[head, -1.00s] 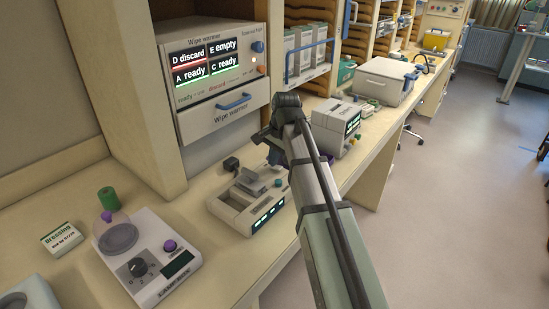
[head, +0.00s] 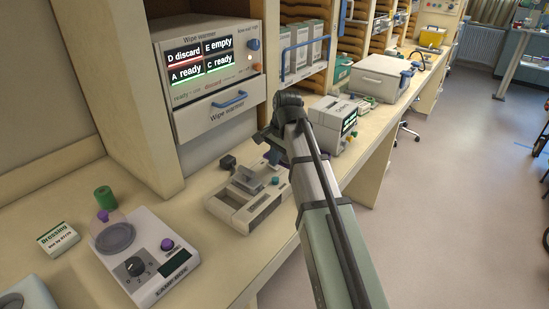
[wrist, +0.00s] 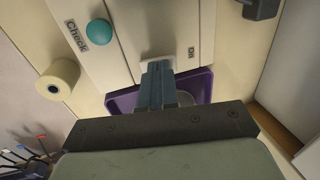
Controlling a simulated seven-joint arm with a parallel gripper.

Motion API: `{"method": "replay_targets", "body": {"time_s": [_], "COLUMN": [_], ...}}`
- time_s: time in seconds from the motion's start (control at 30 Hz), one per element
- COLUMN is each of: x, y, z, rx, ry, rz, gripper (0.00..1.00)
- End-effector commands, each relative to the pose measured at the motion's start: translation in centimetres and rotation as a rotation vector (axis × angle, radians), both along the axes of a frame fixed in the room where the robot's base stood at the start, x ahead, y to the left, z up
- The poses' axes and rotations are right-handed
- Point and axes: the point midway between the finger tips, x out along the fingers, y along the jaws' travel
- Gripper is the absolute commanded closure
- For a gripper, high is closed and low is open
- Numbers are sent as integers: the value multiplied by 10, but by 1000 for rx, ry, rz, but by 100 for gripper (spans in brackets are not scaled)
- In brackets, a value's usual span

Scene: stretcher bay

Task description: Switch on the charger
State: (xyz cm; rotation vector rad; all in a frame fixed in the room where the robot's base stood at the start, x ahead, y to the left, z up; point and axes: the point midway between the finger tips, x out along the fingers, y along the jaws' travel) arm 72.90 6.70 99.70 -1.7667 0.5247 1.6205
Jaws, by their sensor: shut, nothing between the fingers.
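The charger (head: 238,210) is a pale box on the bench in the head view, with a grey cradle on top and a teal button at its right. The wrist view shows a pale housing (wrist: 122,35) with a teal button marked "Check" and a small white switch (wrist: 158,58) beside the word "On". My gripper (wrist: 157,72) is shut and empty, its tips at the switch; they hide part of it, and I cannot tell whether they touch. In the head view my gripper (head: 272,155) is beyond the charger, partly hidden by my arm.
A purple tray (wrist: 203,85) lies behind my fingers, with a yellow roll (wrist: 58,80) to the left. The wipe warmer (head: 215,100) stands behind the charger. A scale-like device (head: 150,265), dressing box (head: 58,240) and another boxed device (head: 330,120) share the bench.

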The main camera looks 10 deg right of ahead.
Motion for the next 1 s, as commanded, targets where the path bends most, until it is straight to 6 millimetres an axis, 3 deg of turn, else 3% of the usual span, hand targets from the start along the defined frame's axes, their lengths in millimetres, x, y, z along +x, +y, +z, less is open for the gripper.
{"method": "replay_targets", "body": {"time_s": [0.27, 0.8, 1.0], "x": [-3, -15, -19], "y": [-3, -17, -20], "z": [23, 109, 129], "rx": [0, -1, -1], "ry": [-1, -1, -1], "rz": [0, 0, 0], "gripper": [100, 100, 100]}}
